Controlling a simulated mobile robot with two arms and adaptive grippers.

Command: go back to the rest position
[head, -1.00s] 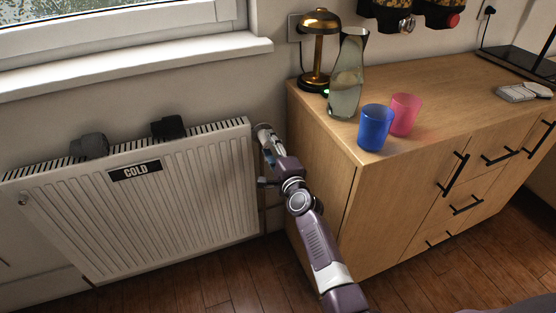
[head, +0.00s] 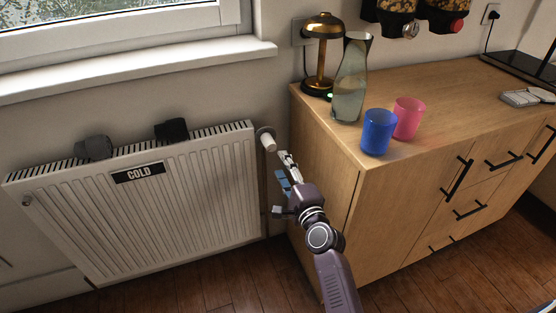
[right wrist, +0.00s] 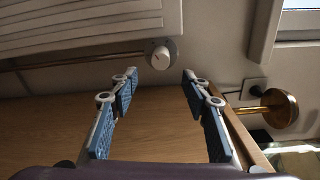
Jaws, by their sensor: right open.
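My right gripper (head: 286,170) is in front of the gap between the radiator and the wooden cabinet in the head view. In the right wrist view my right gripper (right wrist: 160,85) shows two blue-padded fingers spread apart with nothing between them. The white radiator valve knob (head: 268,143) stands clear of the fingertips, above and left of them. The knob also shows beyond the fingers in the right wrist view (right wrist: 160,57). The radiator (head: 190,205) bears a sign reading COLD (head: 138,173). My left gripper is not in view.
The wooden cabinet (head: 330,195) is close on the right of my arm. On it stand a blue cup (head: 378,133), a pink cup (head: 408,119), a glass carafe (head: 350,85) and a brass lamp (head: 322,55). Open floor (head: 210,290) lies below the radiator.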

